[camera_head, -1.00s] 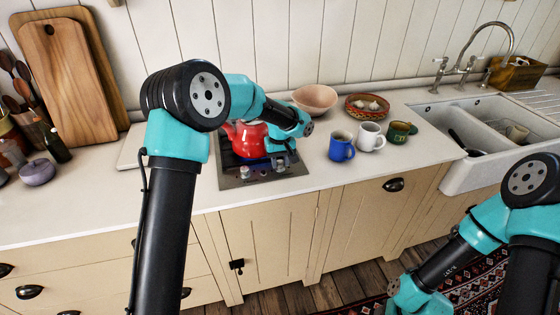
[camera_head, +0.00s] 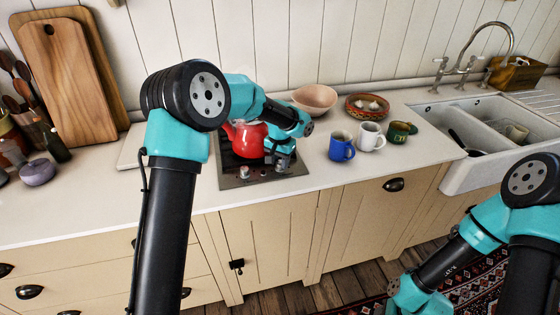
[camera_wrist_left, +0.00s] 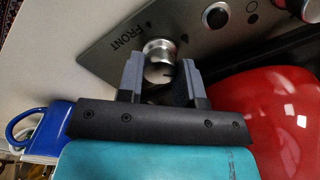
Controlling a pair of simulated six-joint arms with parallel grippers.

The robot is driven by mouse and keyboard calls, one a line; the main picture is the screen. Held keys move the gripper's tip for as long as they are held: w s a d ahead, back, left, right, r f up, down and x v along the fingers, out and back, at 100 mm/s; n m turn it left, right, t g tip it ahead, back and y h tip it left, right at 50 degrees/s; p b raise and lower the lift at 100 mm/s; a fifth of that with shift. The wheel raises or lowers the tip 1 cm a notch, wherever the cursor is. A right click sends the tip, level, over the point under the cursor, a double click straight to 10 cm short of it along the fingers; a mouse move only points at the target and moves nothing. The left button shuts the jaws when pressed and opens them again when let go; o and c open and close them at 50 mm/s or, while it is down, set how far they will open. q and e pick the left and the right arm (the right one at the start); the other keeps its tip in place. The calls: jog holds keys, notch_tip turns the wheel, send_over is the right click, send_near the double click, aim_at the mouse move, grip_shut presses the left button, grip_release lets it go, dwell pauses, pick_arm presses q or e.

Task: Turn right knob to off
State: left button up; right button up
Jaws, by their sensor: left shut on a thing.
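The cooktop (camera_head: 232,178) has two silver knobs on its front strip. The right knob (camera_wrist_left: 158,58) is on the blue mug's side. In the left wrist view my left gripper (camera_wrist_left: 160,70) is shut on it, one finger on each side. A dark mark shows on the knob's face, beside the printed word FRONT. In the head view the gripper and wrist partly cover this knob. The left knob (camera_head: 245,173) stands free and also shows in the wrist view (camera_wrist_left: 217,15). My right arm is at the lower right, with its fingers out of view.
A red kettle (camera_head: 246,140) sits on the cooktop, close behind my left gripper. A blue mug (camera_head: 341,149), a white mug (camera_head: 370,138) and a green mug (camera_head: 399,133) stand to the right. A pink bowl (camera_head: 313,99) is behind. The front counter edge is clear.

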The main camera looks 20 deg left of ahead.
aim_at(280, 162)
pick_arm(q)
jog(key=m, duration=0.4)
jog(key=shift+m, duration=0.3)
jog(key=m, duration=0.4)
jog(key=shift+m, duration=0.4)
jog(key=o, duration=0.9)
notch_tip(280, 162, up, 18)
jog(key=shift+f, duration=0.25)
